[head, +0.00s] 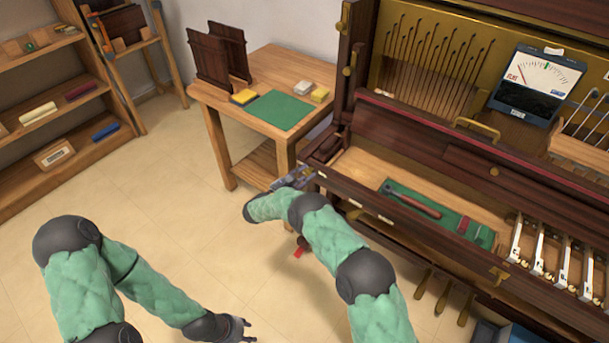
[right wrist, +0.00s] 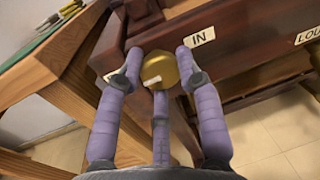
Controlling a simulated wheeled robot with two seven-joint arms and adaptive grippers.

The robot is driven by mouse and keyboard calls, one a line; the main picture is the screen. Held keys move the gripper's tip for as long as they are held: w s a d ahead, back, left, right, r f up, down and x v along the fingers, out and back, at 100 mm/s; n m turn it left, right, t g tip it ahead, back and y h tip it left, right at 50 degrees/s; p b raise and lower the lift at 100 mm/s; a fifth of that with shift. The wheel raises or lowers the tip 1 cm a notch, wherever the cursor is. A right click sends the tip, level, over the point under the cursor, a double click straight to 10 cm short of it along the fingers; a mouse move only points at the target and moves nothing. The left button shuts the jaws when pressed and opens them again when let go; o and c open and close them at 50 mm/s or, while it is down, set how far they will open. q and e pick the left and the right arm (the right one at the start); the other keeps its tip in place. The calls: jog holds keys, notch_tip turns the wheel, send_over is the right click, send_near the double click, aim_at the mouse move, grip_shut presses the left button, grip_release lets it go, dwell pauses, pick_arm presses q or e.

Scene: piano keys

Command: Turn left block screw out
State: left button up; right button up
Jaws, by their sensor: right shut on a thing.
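The left block screw is a round brass knob (right wrist: 160,70) on the end of the dark wooden piano block, seen in the right wrist view. A label reading "IN" (right wrist: 201,38) is beside it on the right, and another label on its left is partly hidden by a finger. My right gripper (head: 303,174) is at the left end of the piano's front rail; in the right wrist view its purple fingers (right wrist: 159,72) are around the knob, shut on it. My left gripper (head: 247,330) hangs low over the floor, empty, fingers apart.
The piano (head: 440,200) stands open at right, with a hammer-like tool (head: 412,200) on a green mat and a meter (head: 537,85). A wooden side table (head: 262,68) is close behind my right gripper. Shelves (head: 60,90) stand at left. The floor between is clear.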

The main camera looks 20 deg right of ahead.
jog(key=o, duration=1.1)
jog(key=shift+s+f, duration=0.1)
jog(key=shift+f, duration=0.2)
jog(key=shift+o, duration=0.2)
jog(key=shift+r, duration=0.1)
jog(key=shift+a, duration=0.1)
jog(key=v, duration=1.2)
